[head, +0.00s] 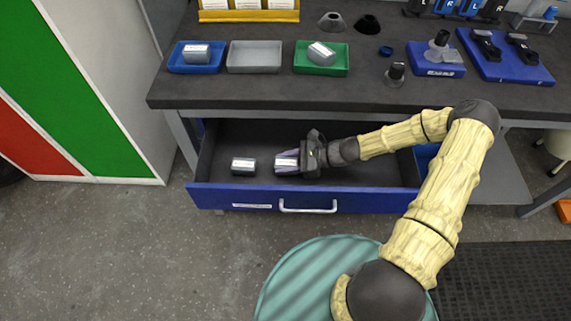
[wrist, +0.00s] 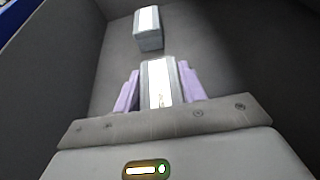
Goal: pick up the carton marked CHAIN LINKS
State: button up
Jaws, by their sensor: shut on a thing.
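My gripper (head: 288,161) is inside the open drawer (head: 240,197) and is shut on a grey carton with a white label (head: 286,163). In the wrist view, the held carton (wrist: 159,84) sits between the two purple fingers. A second grey carton (head: 243,167) with a white label lies to the left in the drawer, apart from the held one. It also shows in the wrist view (wrist: 148,38), ahead of the fingers. The print on both labels is too small to read, so I cannot tell which is marked CHAIN LINKS. Whether the held carton touches the drawer floor is unclear.
On the bench (head: 190,94) above stand a blue tray (head: 179,69) and a green tray (head: 320,72), each with a grey carton, and a grey, empty tray (head: 254,57) between them. The drawer's walls and the bench edge surround my gripper closely. The floor at left is clear.

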notch_tip(320, 180, up, 28)
jog(key=p, duration=0.5)
jog(key=shift+w+f+p, duration=0.1)
jog(key=shift+p, duration=0.2)
